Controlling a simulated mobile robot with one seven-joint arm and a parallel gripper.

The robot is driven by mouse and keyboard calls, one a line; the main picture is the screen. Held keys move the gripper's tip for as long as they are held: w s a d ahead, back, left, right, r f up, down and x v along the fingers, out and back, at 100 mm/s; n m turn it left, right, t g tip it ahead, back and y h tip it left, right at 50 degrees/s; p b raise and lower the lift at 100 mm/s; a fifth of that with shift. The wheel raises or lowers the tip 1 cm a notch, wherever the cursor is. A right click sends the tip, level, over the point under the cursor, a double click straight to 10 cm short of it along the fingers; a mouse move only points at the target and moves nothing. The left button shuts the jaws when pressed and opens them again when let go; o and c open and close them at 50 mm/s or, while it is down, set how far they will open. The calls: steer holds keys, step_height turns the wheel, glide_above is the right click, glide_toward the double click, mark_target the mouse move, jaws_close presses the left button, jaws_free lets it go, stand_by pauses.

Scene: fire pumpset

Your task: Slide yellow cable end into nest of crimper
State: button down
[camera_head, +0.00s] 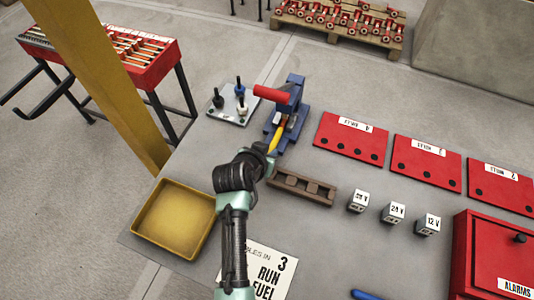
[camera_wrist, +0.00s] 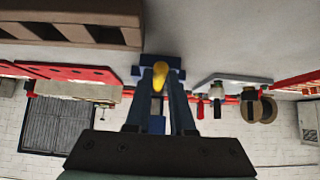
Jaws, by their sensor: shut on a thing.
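The blue crimper (camera_head: 291,92) with a red handle (camera_head: 271,94) stands on the grey table in the head view. My gripper (camera_head: 271,152) is just in front of it, shut on the yellow cable (camera_head: 276,138). The cable points up toward the crimper's middle, with its far end at or close to the opening. I cannot tell whether the end is inside the nest. In the wrist view the yellow cable (camera_wrist: 160,78) sits between the fingertips of my gripper (camera_wrist: 161,88), with part of the blue crimper (camera_wrist: 174,63) right behind it.
A brown slotted block (camera_head: 302,188) lies right of my gripper. A plate with knobs (camera_head: 233,106) is left of the crimper. A yellow tray (camera_head: 173,216) is at the front left. Red plates (camera_head: 352,138) and small white blocks (camera_head: 393,212) lie to the right.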

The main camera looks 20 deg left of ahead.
steer(key=shift+w, duration=0.2)
steer(key=c, duration=0.7)
jaws_free()
steer(key=v, duration=1.3)
steer(key=shift+p, duration=0.35)
